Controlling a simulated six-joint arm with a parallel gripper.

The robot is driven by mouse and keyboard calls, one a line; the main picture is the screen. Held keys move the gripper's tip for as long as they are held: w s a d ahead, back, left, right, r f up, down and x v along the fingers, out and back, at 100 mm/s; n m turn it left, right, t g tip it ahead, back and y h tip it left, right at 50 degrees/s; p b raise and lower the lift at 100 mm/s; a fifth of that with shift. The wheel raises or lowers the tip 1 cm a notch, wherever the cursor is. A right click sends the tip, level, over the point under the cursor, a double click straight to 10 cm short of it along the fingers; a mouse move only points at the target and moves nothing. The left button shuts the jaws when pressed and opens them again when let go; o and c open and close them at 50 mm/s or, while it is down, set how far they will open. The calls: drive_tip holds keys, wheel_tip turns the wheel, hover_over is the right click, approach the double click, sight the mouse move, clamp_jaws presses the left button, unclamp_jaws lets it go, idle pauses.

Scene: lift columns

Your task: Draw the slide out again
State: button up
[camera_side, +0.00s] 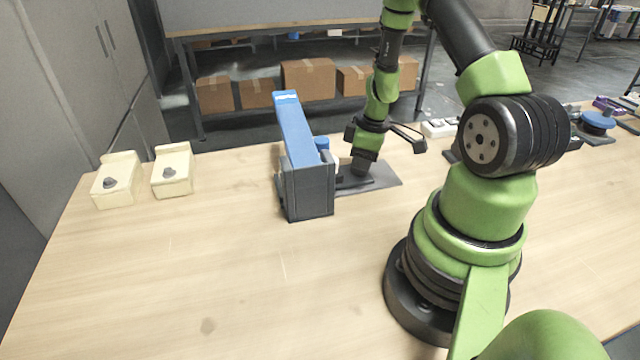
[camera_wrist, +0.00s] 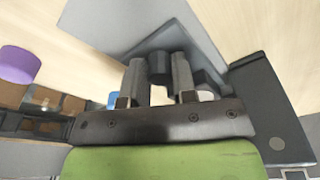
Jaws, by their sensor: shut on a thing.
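A lift column (camera_side: 307,190) with a dark grey housing and a long blue tilted top (camera_side: 295,128) stands on the table, left of my arm. My gripper (camera_side: 352,180) is low at the housing's right side, above a flat grey plate (camera_side: 385,176). A dark slide piece (camera_side: 358,183) lies low at the fingertips, mostly hidden by them. In the wrist view my gripper (camera_wrist: 158,75) has its two fingers closed around a dark part (camera_wrist: 160,64), over the grey plate (camera_wrist: 120,25). How far the slide sits in the housing cannot be told.
A blue cylinder (camera_side: 322,143) stands just behind the housing. Two cream blocks with dark knobs (camera_side: 117,181) (camera_side: 172,172) sit at the table's far left. A white item (camera_side: 438,128) and a blue round item (camera_side: 597,121) lie toward the back right. The front left table is clear.

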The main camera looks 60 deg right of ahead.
drive_tip(key=shift+s+d, duration=1.6)
drive_tip(key=shift+d, duration=0.1)
drive_tip(key=o, duration=0.7)
drive_tip(key=shift+o, duration=0.2)
drive_tip(key=shift+r, duration=0.1)
drive_tip(key=shift+r, duration=2.9)
drive_tip(key=shift+a, duration=0.1)
